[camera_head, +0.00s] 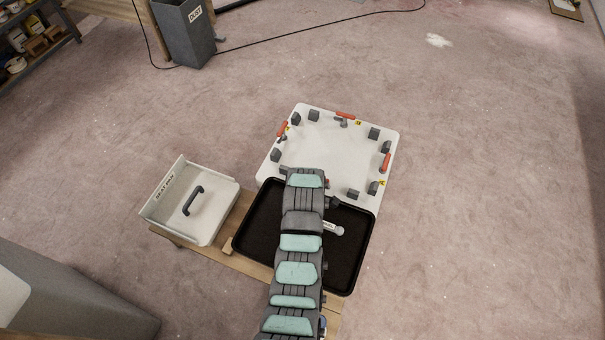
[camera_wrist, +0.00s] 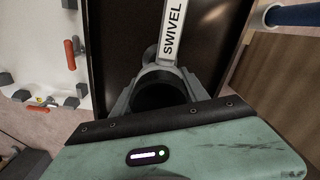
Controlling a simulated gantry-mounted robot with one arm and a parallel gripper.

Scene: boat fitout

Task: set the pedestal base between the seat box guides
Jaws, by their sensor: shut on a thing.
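The seat box (camera_head: 328,150) is a white square box with dark grey guide blocks and red-handled clamps around its top. Its middle is bare. It shows in part at the left of the wrist view (camera_wrist: 30,55). My gripper (camera_wrist: 160,78) is over the black tray (camera_head: 345,262), its fingers on both sides of a dark round part that I take for the pedestal base (camera_wrist: 158,94). A pale bar marked SWIVEL (camera_wrist: 173,35) reaches out from there. Its rounded end shows beside my arm in the head view (camera_head: 339,231). My arm hides the rest; I cannot tell whether the base touches the tray.
A white tray-like part with a dark handle (camera_head: 192,200) stands left of the black tray on a wooden bench (camera_head: 240,228). A grey dust bin (camera_head: 184,38) and a cable are at the back. A grey block (camera_head: 70,300) is at lower left. Floor at right is clear.

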